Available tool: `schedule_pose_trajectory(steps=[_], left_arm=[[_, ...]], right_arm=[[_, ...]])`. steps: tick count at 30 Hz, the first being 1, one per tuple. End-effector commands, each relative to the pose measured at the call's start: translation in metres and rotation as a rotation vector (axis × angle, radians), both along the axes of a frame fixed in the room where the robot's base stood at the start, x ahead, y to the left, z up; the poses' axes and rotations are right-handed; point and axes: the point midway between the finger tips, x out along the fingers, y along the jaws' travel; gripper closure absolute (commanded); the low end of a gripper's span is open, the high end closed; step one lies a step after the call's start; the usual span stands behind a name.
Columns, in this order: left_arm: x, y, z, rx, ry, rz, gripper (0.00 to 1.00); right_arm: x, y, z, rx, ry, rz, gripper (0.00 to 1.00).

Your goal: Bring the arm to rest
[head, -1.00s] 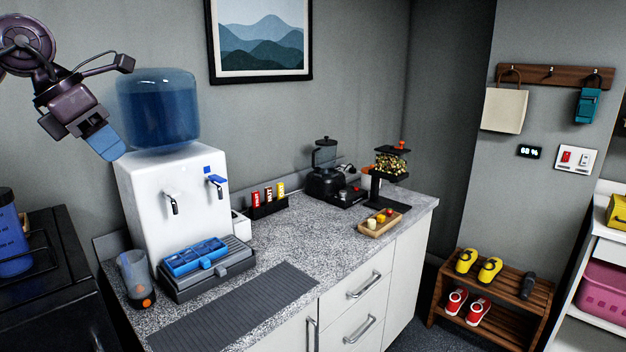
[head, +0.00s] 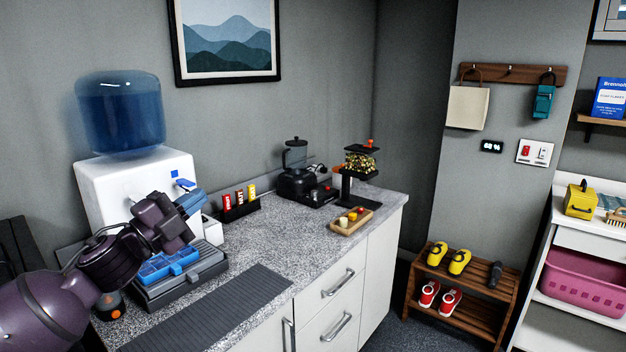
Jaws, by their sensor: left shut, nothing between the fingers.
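My left arm comes in from the lower left in the head view. Its gripper (head: 190,203) is shut with nothing in it. It appears in front of the white water dispenser (head: 112,190), overlapping its lower right part and the back of the blue-topped drip tray (head: 168,266). I cannot tell whether it touches either. The arm hides part of the dispenser front, including a tap, and most of the cup at the counter's left end. My right gripper is not in view.
The speckled counter (head: 270,240) holds a grey mat (head: 215,312), a bar holder (head: 240,209), a black blender (head: 296,172), a snack dispenser (head: 359,165) and a wooden tray (head: 348,225). A shoe rack (head: 460,300) and a white shelf (head: 570,240) stand at right. The counter's middle is clear.

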Motion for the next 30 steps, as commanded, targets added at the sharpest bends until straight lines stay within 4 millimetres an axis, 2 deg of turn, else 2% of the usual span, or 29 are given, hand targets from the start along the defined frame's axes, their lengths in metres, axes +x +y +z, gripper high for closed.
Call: schedule_pose_trajectory(steps=[1, 5, 8, 12, 14, 18, 21, 27, 30], left_arm=[[-0.001, 0.004, -0.025, -0.068, 0.076, 0.03, 1.0], [-0.007, 0.018, -0.086, -0.227, 0.263, 0.113, 1.0], [-0.019, 0.027, -0.135, -0.345, 0.407, 0.176, 1.0], [-0.046, 0.038, -0.204, -0.497, 0.597, 0.261, 1.0], [-0.061, 0.042, -0.232, -0.559, 0.671, 0.296, 1.0], [-0.102, 0.049, -0.293, -0.695, 0.82, 0.374, 1.0], [-0.136, 0.053, -0.33, -0.786, 0.902, 0.425, 1.0], [-0.212, 0.061, -0.397, -0.924, 1.036, 0.56, 1.0], [-0.248, 0.062, -0.422, -0.97, 1.092, 0.624, 1.0]], right_arm=[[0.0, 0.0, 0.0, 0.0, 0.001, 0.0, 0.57], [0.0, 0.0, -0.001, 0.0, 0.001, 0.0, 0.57], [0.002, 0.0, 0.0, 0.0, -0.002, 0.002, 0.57], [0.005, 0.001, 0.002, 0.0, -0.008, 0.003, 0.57], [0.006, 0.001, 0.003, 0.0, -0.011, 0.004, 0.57], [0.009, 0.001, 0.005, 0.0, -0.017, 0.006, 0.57], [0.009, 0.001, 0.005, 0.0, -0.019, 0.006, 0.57], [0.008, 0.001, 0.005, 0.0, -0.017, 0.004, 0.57], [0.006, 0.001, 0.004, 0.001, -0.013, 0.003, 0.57]])
